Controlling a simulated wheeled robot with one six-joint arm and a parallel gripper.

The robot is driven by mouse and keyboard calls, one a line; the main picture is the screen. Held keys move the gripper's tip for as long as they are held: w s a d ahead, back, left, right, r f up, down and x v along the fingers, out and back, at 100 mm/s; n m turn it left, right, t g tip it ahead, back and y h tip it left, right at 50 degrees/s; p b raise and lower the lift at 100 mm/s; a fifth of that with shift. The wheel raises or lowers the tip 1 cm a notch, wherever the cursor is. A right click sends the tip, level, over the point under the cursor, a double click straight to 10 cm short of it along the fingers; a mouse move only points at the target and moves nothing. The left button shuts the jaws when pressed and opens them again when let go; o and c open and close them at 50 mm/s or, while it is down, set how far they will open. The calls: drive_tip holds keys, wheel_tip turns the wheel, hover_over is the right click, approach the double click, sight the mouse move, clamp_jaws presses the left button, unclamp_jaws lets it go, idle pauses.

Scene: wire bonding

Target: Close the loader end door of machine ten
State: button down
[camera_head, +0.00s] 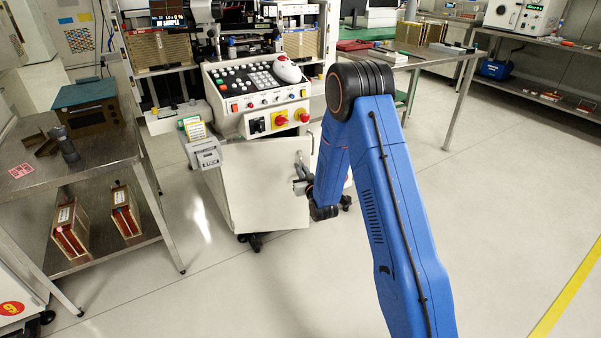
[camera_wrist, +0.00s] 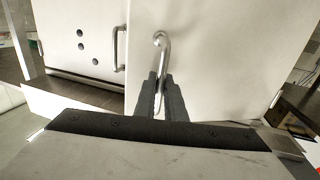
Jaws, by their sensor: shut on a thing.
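A white door panel (camera_head: 262,190) stands below the control console of the machine (camera_head: 258,95) in the head view. The same door (camera_wrist: 225,55) fills the right of the wrist view and stands in front of another white panel, seeming swung out from it. No machine number shows on this machine. A curved metal door handle (camera_wrist: 161,42) runs down the door face. My gripper (camera_wrist: 158,90) is shut on the lower part of this handle. In the head view my gripper (camera_head: 301,186) is small at the door's right side, partly hidden by my blue arm.
A white panel (camera_wrist: 80,40) with dark holes and its own handle (camera_wrist: 118,50) is behind the door. A metal bench (camera_head: 105,150) with boxes stands left. A grey bin (camera_head: 204,153) juts out beside the console. Floor in front is clear.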

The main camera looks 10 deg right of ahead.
drive_tip(key=w+n+g+y, duration=0.1)
drive_tip(key=w+n+y, duration=0.2)
drive_tip(key=w, duration=1.1)
drive_tip(key=shift+w+d+n+y, duration=0.15)
drive_tip(key=shift+w+n+y, duration=0.15)
drive_tip(key=shift+y, duration=0.9)
drive_tip(key=shift+r, duration=0.1)
drive_tip(key=c, duration=1.8)
unclamp_jaws()
drive_tip(key=shift+w, duration=0.1)
drive_tip(key=v, duration=1.7)
drive_tip(key=shift+d+r, duration=0.1)
drive_tip(key=shift+r, duration=0.1)
